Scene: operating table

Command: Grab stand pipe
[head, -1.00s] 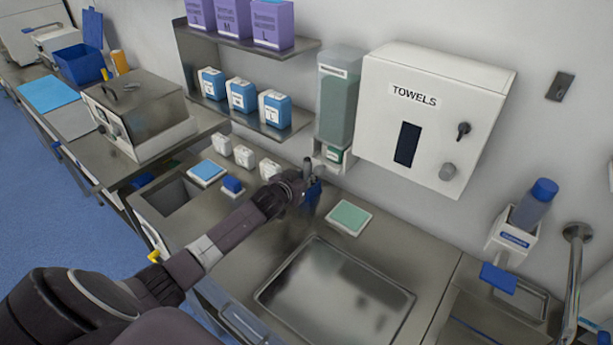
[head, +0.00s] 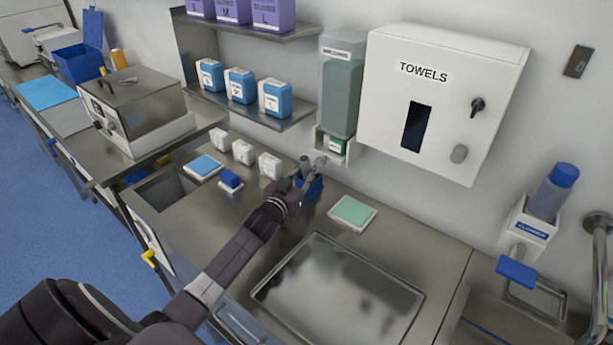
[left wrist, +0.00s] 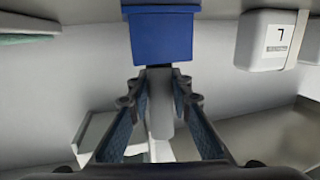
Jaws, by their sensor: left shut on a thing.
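The stand pipe shows as a grey upright stem (left wrist: 159,105) on a square blue base (left wrist: 160,35), in the left wrist view, which appears upside down. In the head view its blue base (head: 310,189) stands on the steel counter, near the wall under the green dispenser. My left gripper (head: 305,172) is at the pipe, with its fingers (left wrist: 155,88) on either side of the grey stem, shut on it. Part of the pipe is hidden behind the gripper in the head view. My right gripper is not in view.
A green pad (head: 352,212) lies just right of the pipe. White small boxes (head: 244,152) and a blue block (head: 230,180) stand to the left. A steel tray (head: 340,290) is in front. The dispenser (head: 341,95) and towel box (head: 440,95) hang above.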

